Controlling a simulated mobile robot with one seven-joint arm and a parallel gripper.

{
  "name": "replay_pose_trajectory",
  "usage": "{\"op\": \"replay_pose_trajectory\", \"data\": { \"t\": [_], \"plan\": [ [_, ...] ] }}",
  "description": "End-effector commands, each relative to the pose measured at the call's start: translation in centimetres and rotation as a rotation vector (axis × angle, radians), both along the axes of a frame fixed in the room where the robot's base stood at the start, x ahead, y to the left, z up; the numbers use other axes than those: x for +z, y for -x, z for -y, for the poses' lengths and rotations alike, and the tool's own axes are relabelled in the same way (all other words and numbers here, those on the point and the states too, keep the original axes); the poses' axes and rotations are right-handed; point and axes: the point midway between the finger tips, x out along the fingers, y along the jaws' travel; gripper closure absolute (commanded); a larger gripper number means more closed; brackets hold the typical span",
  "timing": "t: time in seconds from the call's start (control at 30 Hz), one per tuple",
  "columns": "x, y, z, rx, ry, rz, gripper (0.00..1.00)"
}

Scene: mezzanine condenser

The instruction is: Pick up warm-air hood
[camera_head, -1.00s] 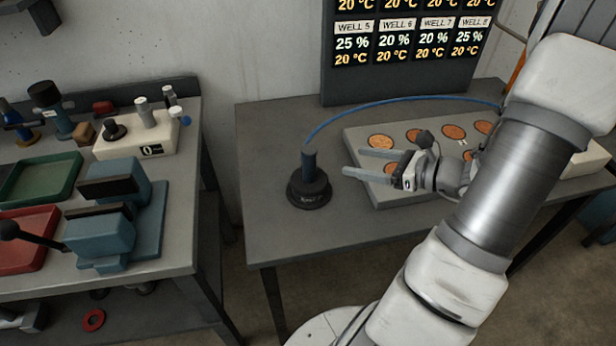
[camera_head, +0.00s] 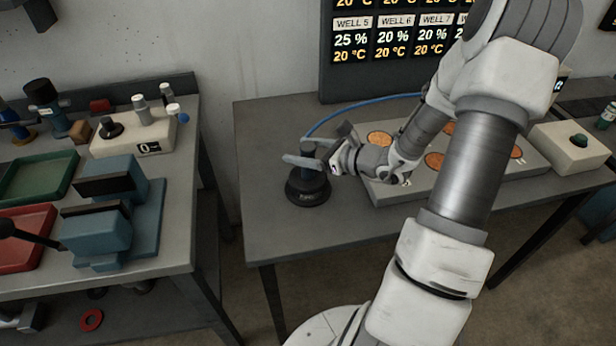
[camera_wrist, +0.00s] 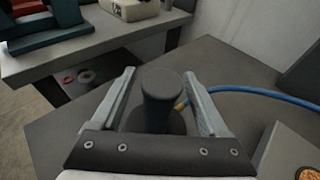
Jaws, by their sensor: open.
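The warm-air hood (camera_head: 308,190) is a dark, round, squat base with an upright cylindrical handle, standing on the grey table. A blue hose runs from it toward the back right. My gripper (camera_head: 297,152) is open, with its fingers on either side of the handle near its top. In the wrist view the hood's handle (camera_wrist: 161,97) stands between the two open fingers of my gripper (camera_wrist: 160,98), with a gap on both sides. The hood's base is partly hidden behind the gripper's palm in that view.
A grey plate with several copper wells (camera_head: 482,172) lies right of the hood, partly behind my arm. A white box with a dark button (camera_head: 568,148) is further right. The blue hose (camera_wrist: 258,93) bends away to the right. A separate bench (camera_head: 178,235) stands left, across a gap.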

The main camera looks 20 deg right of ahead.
Motion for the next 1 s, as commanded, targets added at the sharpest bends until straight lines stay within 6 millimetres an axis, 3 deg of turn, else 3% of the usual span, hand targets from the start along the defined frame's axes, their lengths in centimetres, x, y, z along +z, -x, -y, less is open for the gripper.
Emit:
{"op": "replay_pose_trajectory", "data": {
  "t": [0.13,0.37,0.47,0.8,1.0],
  "plan": [
    [-0.47,-1.17,-0.74,0.000,0.000,0.000,0.23],
    [-0.47,-1.31,-0.79,-0.002,0.000,0.000,0.23],
    [-0.48,-1.29,-0.78,-0.002,0.000,0.000,0.37],
    [-0.48,-1.27,-0.77,-0.001,0.001,-0.001,0.98],
    [-0.48,-1.27,-0.76,-0.001,0.002,0.000,1.00]
  ]
}}
